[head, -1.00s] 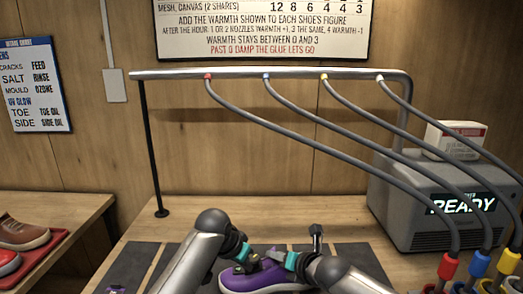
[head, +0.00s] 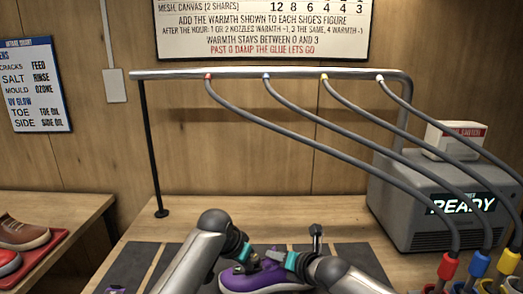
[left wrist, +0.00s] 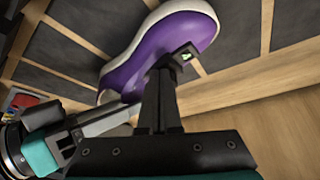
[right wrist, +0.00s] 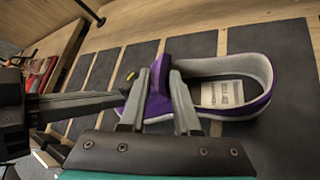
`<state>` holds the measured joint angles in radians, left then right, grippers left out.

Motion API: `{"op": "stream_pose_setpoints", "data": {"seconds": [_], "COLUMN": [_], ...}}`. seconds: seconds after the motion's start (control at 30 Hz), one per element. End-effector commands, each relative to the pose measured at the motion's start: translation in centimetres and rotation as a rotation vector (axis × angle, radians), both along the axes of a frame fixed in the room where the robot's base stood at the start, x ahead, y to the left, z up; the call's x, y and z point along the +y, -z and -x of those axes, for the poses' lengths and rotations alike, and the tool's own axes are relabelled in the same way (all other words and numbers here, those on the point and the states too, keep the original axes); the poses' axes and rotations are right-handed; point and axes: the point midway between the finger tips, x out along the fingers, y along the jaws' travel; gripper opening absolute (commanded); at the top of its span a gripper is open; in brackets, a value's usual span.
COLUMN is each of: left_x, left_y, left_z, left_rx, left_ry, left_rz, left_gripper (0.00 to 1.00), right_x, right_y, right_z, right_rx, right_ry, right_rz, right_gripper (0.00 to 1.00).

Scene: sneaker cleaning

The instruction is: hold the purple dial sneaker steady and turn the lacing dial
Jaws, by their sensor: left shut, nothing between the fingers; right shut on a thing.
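The purple sneaker (head: 262,281), with a pale sole, lies on the bench mats at the bottom of the head view. It also shows in the left wrist view (left wrist: 175,38) and the right wrist view (right wrist: 258,104). My left gripper (left wrist: 183,56) is shut and empty, its tips at the sneaker's side; whether they touch it I cannot tell. My right gripper (right wrist: 157,82) has its fingers either side of a raised purple part of the sneaker and is shut on it. I cannot make out the lacing dial clearly; the grippers crowd that area.
Dark mats (head: 350,257) cover the bench around the sneaker. A grey machine reading READY (head: 425,222) stands at the right, with hoses from a metal rail (head: 250,75) above. Brown and red shoes (head: 22,232) sit on a red tray at the left.

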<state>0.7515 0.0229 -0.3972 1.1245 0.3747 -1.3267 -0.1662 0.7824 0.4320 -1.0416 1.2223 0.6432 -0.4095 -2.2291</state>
Motion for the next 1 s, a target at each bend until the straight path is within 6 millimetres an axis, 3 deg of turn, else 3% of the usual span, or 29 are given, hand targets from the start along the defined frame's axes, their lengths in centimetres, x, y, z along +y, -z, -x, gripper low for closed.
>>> {"op": "stream_pose_setpoints", "data": {"seconds": [1.0], "left_x": [0.80], "left_y": [-0.14], "left_z": [-0.78], "left_rx": [-0.006], "left_ry": [-0.001], "left_rz": [0.000], "left_gripper": [0.00], "right_x": [0.09], "right_y": [0.08], "right_z": [0.10], "right_rx": [0.003], "right_ry": [-0.002], "right_rz": [-0.001], "right_gripper": [0.00]}}
